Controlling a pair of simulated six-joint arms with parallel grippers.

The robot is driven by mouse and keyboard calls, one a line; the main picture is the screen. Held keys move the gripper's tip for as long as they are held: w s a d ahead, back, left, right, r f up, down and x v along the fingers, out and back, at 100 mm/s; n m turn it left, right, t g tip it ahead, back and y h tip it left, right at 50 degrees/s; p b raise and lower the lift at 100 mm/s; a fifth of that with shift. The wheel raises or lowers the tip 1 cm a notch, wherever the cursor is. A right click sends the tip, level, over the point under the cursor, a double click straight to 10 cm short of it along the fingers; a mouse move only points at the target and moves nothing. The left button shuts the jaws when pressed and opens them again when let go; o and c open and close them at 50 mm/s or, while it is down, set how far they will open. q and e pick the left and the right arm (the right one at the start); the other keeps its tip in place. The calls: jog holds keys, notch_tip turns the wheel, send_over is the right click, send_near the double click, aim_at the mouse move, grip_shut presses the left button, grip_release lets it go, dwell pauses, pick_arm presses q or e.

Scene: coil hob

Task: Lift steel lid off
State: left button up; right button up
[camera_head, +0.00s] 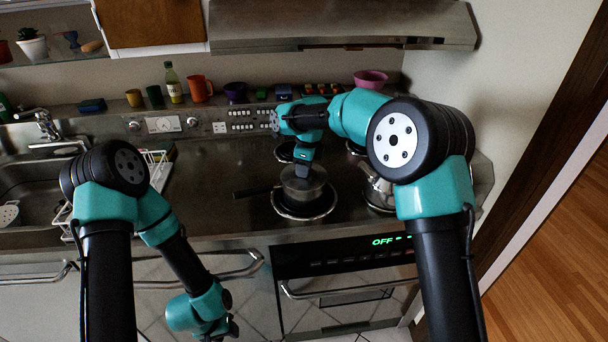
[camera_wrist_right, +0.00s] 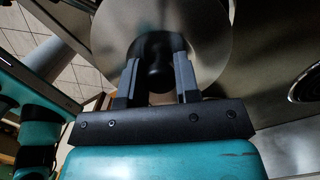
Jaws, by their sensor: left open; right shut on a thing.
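The round steel lid (camera_wrist_right: 205,32) fills the top middle of the right wrist view, with a dark knob (camera_wrist_right: 155,78) at its centre. My right gripper (camera_wrist_right: 155,85) is shut on that knob, one finger at each side. In the head view my right gripper (camera_head: 302,171) points down at the lid over a small saucepan (camera_head: 302,199) on the hob. The saucepan's black handle (camera_head: 250,192) points left. I cannot tell whether the lid touches the rim. My left gripper (camera_head: 224,333) hangs open and empty low in front of the cabinets, partly cut off by the bottom edge.
A steel kettle (camera_head: 380,193) stands right of the saucepan, partly behind my right arm. Cups, a bottle (camera_head: 173,83) and a pink bowl (camera_head: 370,78) line the back ledge. A dish rack (camera_head: 157,166) and sink (camera_head: 30,185) are left. Counter left of the saucepan is clear.

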jog(key=shift+r, duration=1.65)
jog(key=shift+s+r, duration=0.15)
jog(key=shift+s, duration=0.05)
jog(key=s+r, duration=0.1)
jog(key=s, duration=1.4)
jog(key=shift+s+r, duration=0.2)
jog(key=shift+s, duration=0.1)
jog(key=shift+r, duration=0.1)
jog(key=shift+r, duration=1.4)
jog(key=shift+w, duration=0.1)
